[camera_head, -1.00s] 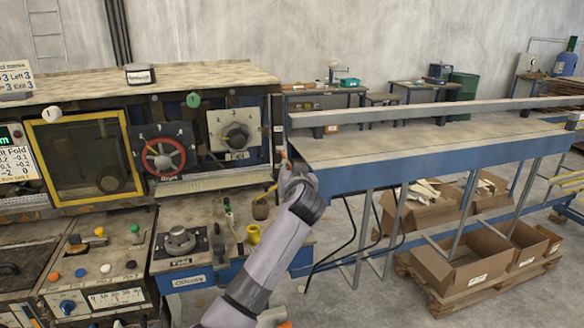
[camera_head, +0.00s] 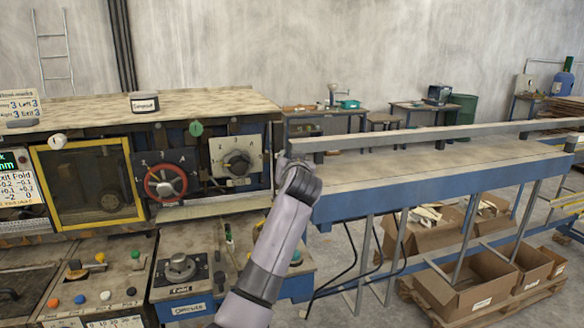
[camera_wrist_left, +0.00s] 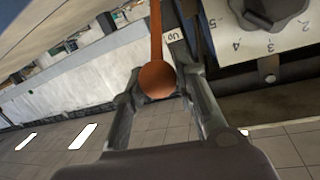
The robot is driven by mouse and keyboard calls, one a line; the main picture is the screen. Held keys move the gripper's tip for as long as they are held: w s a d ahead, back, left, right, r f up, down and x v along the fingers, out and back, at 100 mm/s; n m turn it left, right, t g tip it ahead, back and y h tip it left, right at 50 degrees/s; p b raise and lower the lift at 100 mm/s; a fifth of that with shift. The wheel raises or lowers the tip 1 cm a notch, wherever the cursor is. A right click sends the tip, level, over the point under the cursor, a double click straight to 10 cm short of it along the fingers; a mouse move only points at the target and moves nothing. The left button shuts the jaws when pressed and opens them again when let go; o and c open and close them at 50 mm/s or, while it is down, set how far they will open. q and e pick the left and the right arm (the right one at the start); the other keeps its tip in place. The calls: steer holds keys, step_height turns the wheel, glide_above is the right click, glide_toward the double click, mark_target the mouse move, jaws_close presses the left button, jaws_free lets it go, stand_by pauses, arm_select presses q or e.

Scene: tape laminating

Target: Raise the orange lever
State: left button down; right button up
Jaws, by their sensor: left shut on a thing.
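The orange lever (camera_wrist_left: 157,50) shows in the left wrist view as a thin rod ending in a round knob (camera_wrist_left: 158,80). My left gripper (camera_wrist_left: 163,76) is shut on the lever, with a finger on either side of the knob. A small label reading "Up" is beside the rod. In the head view, my left gripper (camera_head: 297,172) is at the right end of the machine, by the long table's near corner. There the arm hides the lever and the fingertips. My right gripper is not in view.
The machine panel has a red handwheel (camera_head: 166,182) and a dark dial (camera_head: 237,163) left of the gripper. The long blue-sided table (camera_head: 430,178) is close on the right. Cardboard boxes (camera_head: 475,290) are on a pallet below it.

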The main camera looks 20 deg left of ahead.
arm_select(q)
steer(key=shift+a+r, duration=0.1)
steer(key=shift+r, duration=0.15)
steer(key=c, duration=1.7)
jaws_free()
steer(key=o, duration=0.4)
steer(key=shift+a+f, duration=0.15)
steer(key=v, duration=1.2)
steer(key=shift+f, duration=0.1)
